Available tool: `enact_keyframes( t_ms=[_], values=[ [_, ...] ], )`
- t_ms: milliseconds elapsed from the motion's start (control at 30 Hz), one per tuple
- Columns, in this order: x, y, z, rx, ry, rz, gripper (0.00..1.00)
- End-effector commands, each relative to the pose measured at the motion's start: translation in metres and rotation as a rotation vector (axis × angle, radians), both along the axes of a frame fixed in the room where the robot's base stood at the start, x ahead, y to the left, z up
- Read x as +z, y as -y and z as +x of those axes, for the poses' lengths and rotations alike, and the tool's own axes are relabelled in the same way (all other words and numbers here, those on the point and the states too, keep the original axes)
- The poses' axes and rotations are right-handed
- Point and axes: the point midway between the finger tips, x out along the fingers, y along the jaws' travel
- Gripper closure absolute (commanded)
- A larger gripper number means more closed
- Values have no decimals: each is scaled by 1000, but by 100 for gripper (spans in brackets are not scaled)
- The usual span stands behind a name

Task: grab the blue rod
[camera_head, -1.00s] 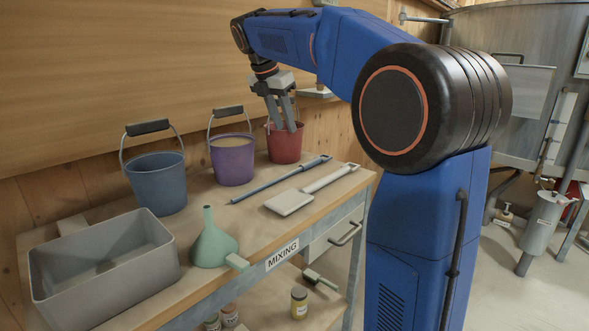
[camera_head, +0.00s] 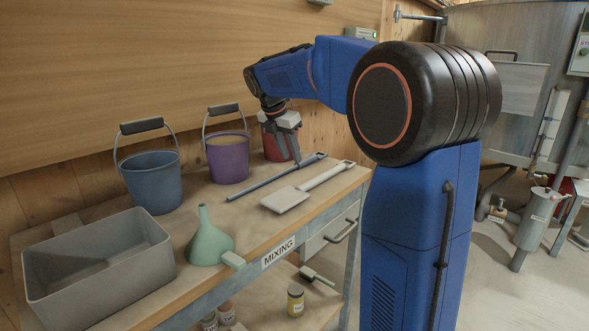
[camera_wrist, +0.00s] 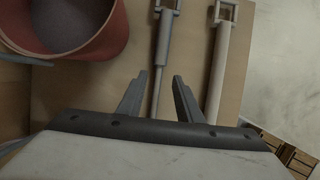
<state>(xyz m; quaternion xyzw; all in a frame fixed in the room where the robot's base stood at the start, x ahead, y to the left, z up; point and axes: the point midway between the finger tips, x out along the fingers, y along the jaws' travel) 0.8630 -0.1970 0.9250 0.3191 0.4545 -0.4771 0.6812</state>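The blue rod (camera_head: 275,178) lies on the bench top, between the buckets and a white scraper. In the wrist view its grey-blue shaft and end loop (camera_wrist: 163,55) run up the picture. My gripper (camera_head: 285,160) is just above the rod's far end. In the wrist view my gripper (camera_wrist: 153,82) is open, its two fingers on either side of the rod's line with nothing held. I cannot tell the exact height of the fingertips above the rod.
The white scraper (camera_head: 287,198) lies close beside the rod; its handle also shows in the wrist view (camera_wrist: 217,70). The red bucket (camera_wrist: 65,45) stands left of the fingers. A purple bucket (camera_head: 228,160), blue bucket (camera_head: 153,183), green funnel (camera_head: 207,243) and grey tub (camera_head: 100,283) stand further left.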

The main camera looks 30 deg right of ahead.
Motion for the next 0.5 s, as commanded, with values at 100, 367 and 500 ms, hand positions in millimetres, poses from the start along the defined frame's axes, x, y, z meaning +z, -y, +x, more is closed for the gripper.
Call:
enact_keyframes(
  t_ms=[100, 367, 500],
  values=[
    [-17, 5, 4, 0, -3, 0, 68],
    [-38, 13, 7, 1, -2, 0, 68],
    [-37, 13, 7, 1, -1, 0, 68]
  ],
)
